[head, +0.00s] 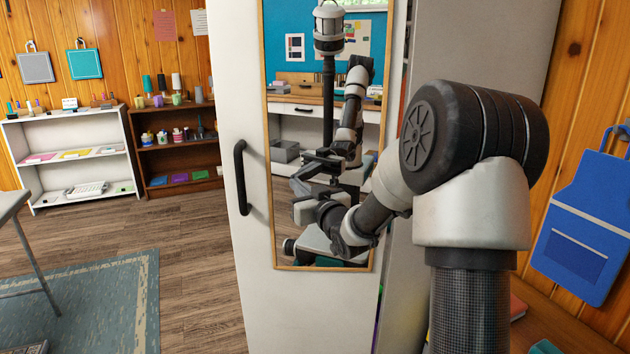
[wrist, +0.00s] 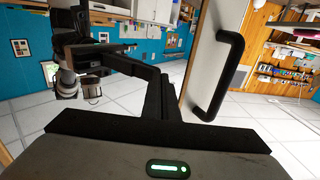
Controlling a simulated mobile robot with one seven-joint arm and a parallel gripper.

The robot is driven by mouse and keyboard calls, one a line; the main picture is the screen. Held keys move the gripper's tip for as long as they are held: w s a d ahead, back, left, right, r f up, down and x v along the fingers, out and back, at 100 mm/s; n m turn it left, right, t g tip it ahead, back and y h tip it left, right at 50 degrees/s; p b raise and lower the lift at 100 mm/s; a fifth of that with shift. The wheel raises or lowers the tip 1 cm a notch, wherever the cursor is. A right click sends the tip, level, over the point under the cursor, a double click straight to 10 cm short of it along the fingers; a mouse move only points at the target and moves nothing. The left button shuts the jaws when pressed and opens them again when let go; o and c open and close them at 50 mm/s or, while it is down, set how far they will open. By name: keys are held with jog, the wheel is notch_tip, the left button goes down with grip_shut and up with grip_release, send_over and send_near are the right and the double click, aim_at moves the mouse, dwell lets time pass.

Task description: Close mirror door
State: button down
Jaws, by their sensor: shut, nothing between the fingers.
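The mirror door (head: 247,80) is a tall white panel with a wood-framed mirror (head: 300,100) on its face. It stands ajar; a narrow gap along its right edge shows part of the cabinet interior. Its black bar handle (head: 240,178) is on the left side of the panel. The handle (wrist: 222,80) and the door's white panel (wrist: 203,55) also show in the wrist view, right of the fingers. My gripper (head: 303,188) is in front of the mirror's lower part, right of the handle, and empty. In the wrist view my gripper's dark fingers (wrist: 158,88) are shut, apart from the handle.
The mirror reflects my body and arm. A white shelf (head: 68,128) and a brown shelf (head: 178,146) stand at the back left. A rug (head: 100,300) and a table (head: 12,205) are at the left. A blue apron (head: 585,225) hangs at the right. The wooden floor left of the door is clear.

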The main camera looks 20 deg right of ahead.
aim_at(301, 175)
jog(key=shift+w+d, duration=0.15)
jog(key=shift+w, duration=0.45)
jog(key=shift+w+d, duration=0.15)
jog(key=shift+w, duration=0.45)
jog(key=shift+w+d, duration=0.2)
jog(key=shift+w, duration=0.4)
jog(key=shift+w+d, duration=0.2)
jog(key=shift+w, duration=0.45)
jog(key=shift+w+d, duration=0.3)
jog(key=shift+w, duration=0.2)
jog(key=shift+w+d, duration=0.25)
jog(key=shift+w, duration=0.25)
jog(key=shift+w+d, duration=0.35)
jog(key=shift+w, duration=0.2)
jog(key=shift+w+d, duration=0.3)
jog(key=shift+w, duration=0.2)
